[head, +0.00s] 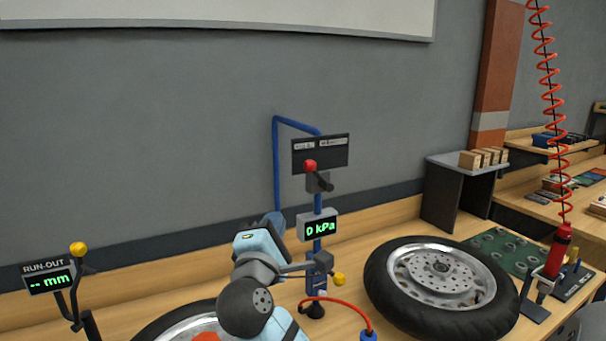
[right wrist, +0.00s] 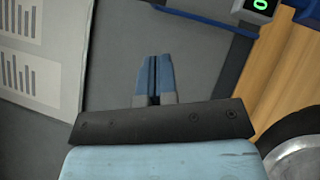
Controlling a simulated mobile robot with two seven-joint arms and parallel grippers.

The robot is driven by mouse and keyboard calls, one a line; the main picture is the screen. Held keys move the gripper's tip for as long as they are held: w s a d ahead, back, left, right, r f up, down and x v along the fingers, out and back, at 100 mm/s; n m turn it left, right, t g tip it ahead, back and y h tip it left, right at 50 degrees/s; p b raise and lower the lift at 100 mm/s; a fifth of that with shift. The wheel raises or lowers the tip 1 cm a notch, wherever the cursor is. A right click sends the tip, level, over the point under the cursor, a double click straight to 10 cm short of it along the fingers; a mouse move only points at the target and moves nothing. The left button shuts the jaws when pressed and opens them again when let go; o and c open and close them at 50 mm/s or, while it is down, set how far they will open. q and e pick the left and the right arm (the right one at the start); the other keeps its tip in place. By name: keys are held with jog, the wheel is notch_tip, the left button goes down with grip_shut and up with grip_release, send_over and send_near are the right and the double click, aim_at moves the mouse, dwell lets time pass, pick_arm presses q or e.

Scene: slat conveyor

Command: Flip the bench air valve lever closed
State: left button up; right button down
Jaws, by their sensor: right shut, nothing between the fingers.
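The air valve (head: 318,182) is mounted on a blue pipe in the head view, below a dark label plate. It has a red ball knob (head: 310,165) and a dark handle slanting down to the right. I cannot tell from this view whether it is open or closed. My right gripper (head: 273,222) is lower and to the left of the valve, apart from it, with its blue fingers pointing up. In the right wrist view the fingers (right wrist: 154,62) are shut and empty. The valve is not visible there. My left gripper is not in view.
A display reading 0 kPa (head: 318,228) hangs on the pipe right of my gripper. A yellow-knobbed part (head: 338,279) and red hose (head: 345,305) are below. A tyred wheel (head: 378,285) lies at right. A run-out display (head: 48,276) stands at left.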

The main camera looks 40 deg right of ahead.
aim_at(318, 175)
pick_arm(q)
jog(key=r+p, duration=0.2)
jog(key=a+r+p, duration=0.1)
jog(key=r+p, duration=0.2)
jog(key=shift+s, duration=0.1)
pick_arm(e)
jog(key=s+d+r+x, duration=0.1)
jog(key=s+x, duration=0.1)
jog(key=x, duration=1)
jog(key=shift+d+r, duration=0.25)
jog(key=shift+d, duration=0.1)
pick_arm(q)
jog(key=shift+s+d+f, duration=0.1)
